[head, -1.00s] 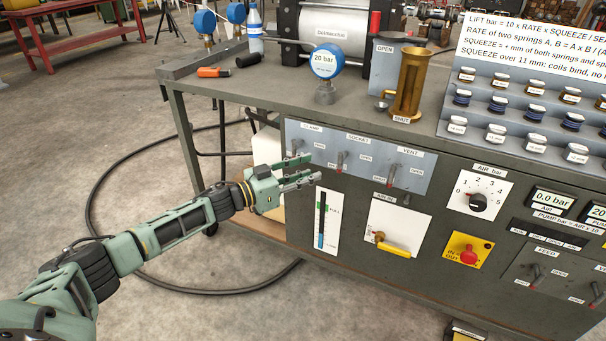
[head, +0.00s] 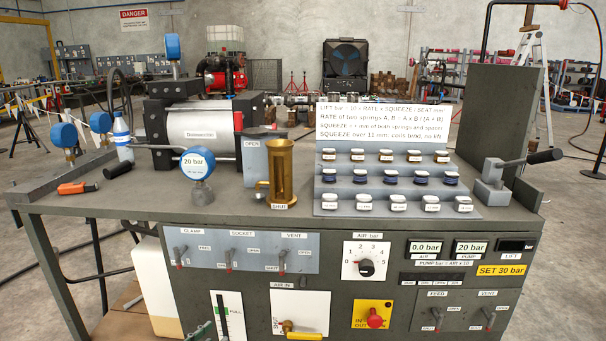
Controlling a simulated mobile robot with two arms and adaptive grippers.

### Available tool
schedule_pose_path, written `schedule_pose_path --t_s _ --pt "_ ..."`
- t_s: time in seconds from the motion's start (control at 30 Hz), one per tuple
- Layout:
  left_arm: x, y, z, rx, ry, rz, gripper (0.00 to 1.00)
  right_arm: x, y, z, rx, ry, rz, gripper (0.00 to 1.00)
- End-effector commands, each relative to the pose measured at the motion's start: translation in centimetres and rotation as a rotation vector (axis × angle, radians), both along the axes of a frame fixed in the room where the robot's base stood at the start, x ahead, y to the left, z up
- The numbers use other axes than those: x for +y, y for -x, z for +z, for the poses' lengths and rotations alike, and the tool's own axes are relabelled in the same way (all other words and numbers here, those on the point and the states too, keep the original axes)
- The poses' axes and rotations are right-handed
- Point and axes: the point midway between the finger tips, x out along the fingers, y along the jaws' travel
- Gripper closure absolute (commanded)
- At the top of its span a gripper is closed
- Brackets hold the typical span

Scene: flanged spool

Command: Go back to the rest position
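My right gripper is not in view. The test bench (head: 110,205) stands ahead, with a brass cup (head: 282,172) and a gauge reading 20 bar (head: 197,165) on top.
The bench front carries clamp, socket and vent levers (head: 230,260), an air dial (head: 366,267), a yellow air valve handle (head: 300,334) and a red button (head: 375,318). A spring rack (head: 395,185) and a hand lever (head: 520,165) stand on top.

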Motion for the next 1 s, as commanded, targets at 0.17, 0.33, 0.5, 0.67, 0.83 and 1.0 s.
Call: schedule_pose_path --t_s 0.17,0.33,0.5,0.67,0.83,1.0 --pt "-1.7 8.7 -11.3 0.287 -0.098 0.147 0.70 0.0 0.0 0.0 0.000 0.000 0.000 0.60" --pt "-2.5 18.6 -18.9 0.572 -0.191 0.204 0.70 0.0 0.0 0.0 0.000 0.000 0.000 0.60" --pt "-3.1 27.0 -23.0 0.792 -0.249 0.204 0.70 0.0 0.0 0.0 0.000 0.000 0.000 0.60" --pt "-3.8 33.5 -25.0 0.955 -0.278 0.185 0.70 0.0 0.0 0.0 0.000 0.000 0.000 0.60" --pt "-4.4 39.1 -25.9 1.090 -0.299 0.158 0.70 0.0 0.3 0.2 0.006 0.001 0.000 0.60" --pt "-4.0 40.8 -26.8 1.103 -0.307 0.153 0.70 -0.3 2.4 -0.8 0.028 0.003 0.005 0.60"
